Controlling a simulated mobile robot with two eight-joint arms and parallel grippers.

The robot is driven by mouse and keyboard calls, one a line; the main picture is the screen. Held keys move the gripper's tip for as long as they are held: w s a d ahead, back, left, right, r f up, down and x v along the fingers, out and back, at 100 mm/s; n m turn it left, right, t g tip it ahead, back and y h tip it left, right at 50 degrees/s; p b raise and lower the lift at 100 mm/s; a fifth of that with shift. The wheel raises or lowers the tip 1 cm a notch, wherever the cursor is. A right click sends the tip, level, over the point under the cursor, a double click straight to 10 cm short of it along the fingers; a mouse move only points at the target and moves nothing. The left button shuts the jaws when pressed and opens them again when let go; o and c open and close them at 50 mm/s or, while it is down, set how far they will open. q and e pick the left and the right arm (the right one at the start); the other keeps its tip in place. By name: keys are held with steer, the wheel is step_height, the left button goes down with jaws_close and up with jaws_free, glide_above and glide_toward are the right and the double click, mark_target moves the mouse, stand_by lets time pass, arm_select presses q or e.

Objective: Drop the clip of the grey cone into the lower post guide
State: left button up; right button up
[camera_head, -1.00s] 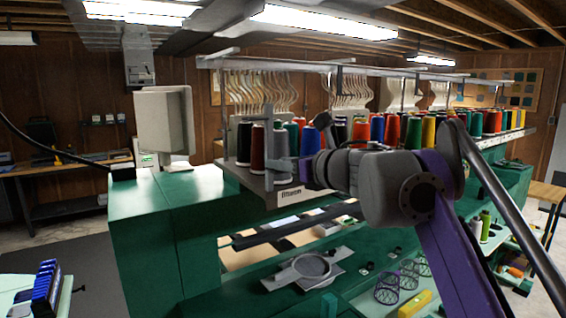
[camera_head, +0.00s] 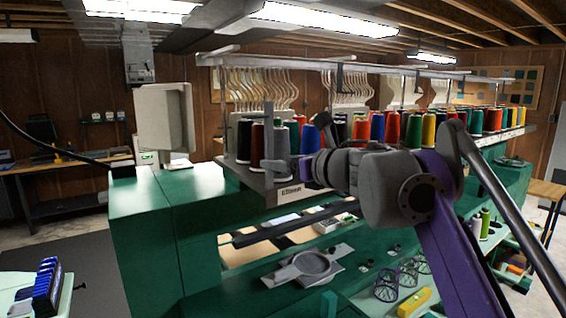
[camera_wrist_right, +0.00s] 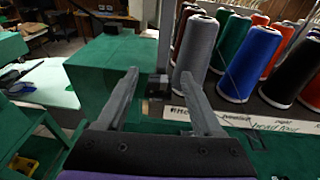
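The grey cone (camera_wrist_right: 198,48) stands on the thread rack, just right of a grey upright post (camera_wrist_right: 166,35) in the right wrist view. The post also shows in the head view (camera_head: 268,125). A small dark block with a brass-coloured lower part (camera_wrist_right: 157,88) sits at the post's lower end; I cannot tell whether it is the lower post guide, the clip, or both. My right gripper (camera_wrist_right: 163,100) is open, its two fingers apart on either side of this block with gaps showing. In the head view my right wrist (camera_head: 325,165) hides part of the rack. My left gripper is out of view.
A blue cone (camera_wrist_right: 248,62) and other coloured cones stand close to the right of the grey cone. The rack's front edge carries a white label strip (camera_wrist_right: 262,122). A hoop (camera_head: 312,264) lies below.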

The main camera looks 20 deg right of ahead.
steer(key=shift+s, duration=0.1)
steer(key=v, duration=1)
steer(key=shift+s, duration=0.3)
